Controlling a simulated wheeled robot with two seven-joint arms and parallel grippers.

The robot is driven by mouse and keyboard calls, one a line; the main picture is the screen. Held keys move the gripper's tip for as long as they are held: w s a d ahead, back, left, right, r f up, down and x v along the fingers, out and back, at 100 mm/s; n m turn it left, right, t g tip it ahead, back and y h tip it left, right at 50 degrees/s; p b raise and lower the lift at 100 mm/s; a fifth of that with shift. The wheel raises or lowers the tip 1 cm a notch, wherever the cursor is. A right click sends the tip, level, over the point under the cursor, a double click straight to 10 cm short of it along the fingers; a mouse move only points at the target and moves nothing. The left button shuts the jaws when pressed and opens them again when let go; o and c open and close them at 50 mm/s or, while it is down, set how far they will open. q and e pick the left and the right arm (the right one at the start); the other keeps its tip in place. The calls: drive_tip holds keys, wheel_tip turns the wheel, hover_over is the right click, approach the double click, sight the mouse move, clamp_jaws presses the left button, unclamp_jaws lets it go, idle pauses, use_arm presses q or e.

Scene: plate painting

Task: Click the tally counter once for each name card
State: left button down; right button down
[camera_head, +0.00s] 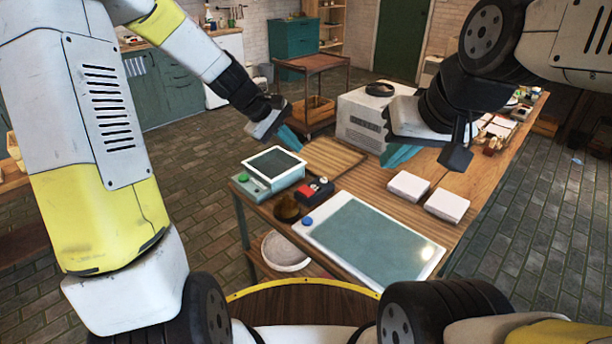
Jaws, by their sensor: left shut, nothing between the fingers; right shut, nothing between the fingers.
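A small red and black device with a pale top piece (315,190) sits on the wooden table, beside a boxy teal device with a dark screen and green button (270,170). I cannot tell for sure which is the tally counter. Two white blocks or card stacks, the left one (408,186) and the right one (447,205), lie apart on the table; no writing on them is readable. My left gripper (291,139) is shut and empty, above and behind the teal device. My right gripper (398,156) is shut and empty, above the table behind the white blocks.
A large flat panel with a blue button (370,240) covers the table's front. A small dark bowl (287,208) is beside it. A wooden board (333,157) and white-grey box (362,118) lie behind. Several small items (497,130) crowd the far right end.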

sight(303, 190)
use_arm(q)
drive_tip(key=w+d+f+n+h, duration=0.2)
drive_tip(key=w+f+n, duration=0.2)
drive_tip(key=w+f, duration=0.2)
wheel_tip(303, 190, down, 2)
drive_tip(key=shift+w+d+f+n, duration=0.1)
drive_tip(key=shift+w+d+n, duration=0.05)
drive_tip(key=shift+w+n, duration=0.2)
drive_tip(key=shift+f, duration=4.3)
drive_tip(key=shift+f, duration=0.1)
drive_tip(key=shift+f, duration=0.35)
drive_tip(key=shift+f, duration=0.45)
drive_tip(key=shift+r, duration=0.9)
